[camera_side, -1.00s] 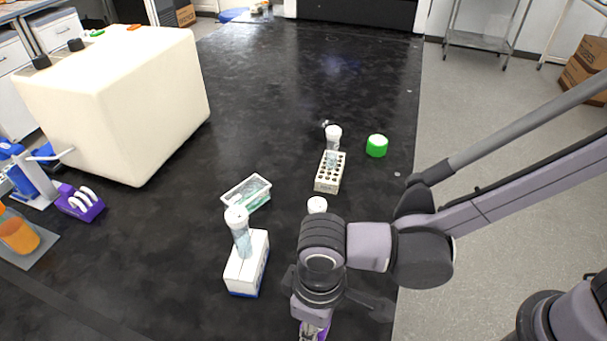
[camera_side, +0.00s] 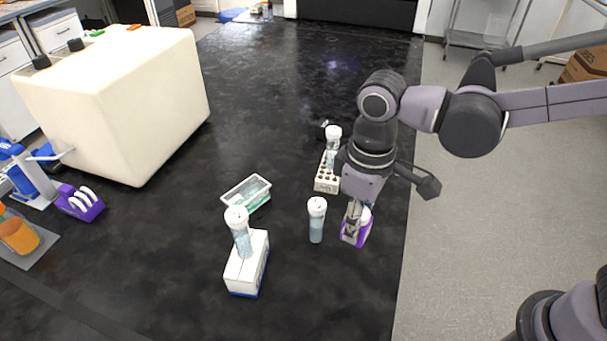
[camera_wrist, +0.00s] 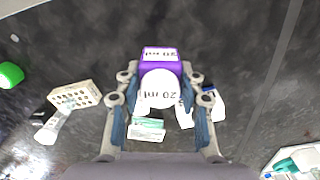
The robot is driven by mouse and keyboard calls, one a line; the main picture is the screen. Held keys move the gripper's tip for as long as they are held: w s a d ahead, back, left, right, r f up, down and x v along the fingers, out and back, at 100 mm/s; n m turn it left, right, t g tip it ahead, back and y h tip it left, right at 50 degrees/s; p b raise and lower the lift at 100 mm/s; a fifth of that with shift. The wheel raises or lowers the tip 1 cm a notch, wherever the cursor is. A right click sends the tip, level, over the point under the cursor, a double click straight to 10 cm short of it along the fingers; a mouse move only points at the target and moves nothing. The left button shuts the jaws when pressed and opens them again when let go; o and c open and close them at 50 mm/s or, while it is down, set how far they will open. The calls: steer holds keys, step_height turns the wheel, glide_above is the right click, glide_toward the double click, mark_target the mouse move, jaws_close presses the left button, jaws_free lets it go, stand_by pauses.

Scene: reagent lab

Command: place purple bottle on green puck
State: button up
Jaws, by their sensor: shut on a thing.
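My gripper (camera_side: 354,222) is shut on the purple bottle (camera_side: 365,232), which has a white cap and a "20 ml" label. The bottle hangs below my wrist near the right side of the black mat, right of a clear tube; whether it clears the mat is hard to tell. In the wrist view the bottle (camera_wrist: 160,66) sits between the two fingers of my gripper (camera_wrist: 160,80), its white cap facing the camera. The green puck (camera_wrist: 10,75) shows at the left edge of the wrist view, apart from the bottle. In the side view my arm hides the puck.
A white-capped tube (camera_side: 316,222) stands just left of the bottle. A beige tube rack (camera_side: 326,180) stands behind my gripper.

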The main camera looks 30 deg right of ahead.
steer(key=w+d+r+m, duration=0.3)
steer(key=w+d+m, duration=0.5)
steer(key=w+d, duration=0.8)
steer(key=w+d+m, duration=0.3)
steer(key=d+m, duration=0.1)
steer(key=d, duration=0.6)
steer(key=w+d+m, duration=0.3)
steer(key=d+m, duration=0.1)
steer(key=d, duration=0.6)
steer(key=w+a+f, duration=0.4)
steer(key=a, duration=0.1)
steer(key=w+a+f, duration=0.2)
steer(key=a, duration=0.1)
steer(key=shift+a+f, duration=0.15)
steer(key=shift+w+a+f, duration=0.1)
steer(key=shift+a+f, duration=0.05)
steer(key=shift+f, duration=1.95)
steer(key=shift+f, duration=0.15)
steer(key=o, duration=1.1)
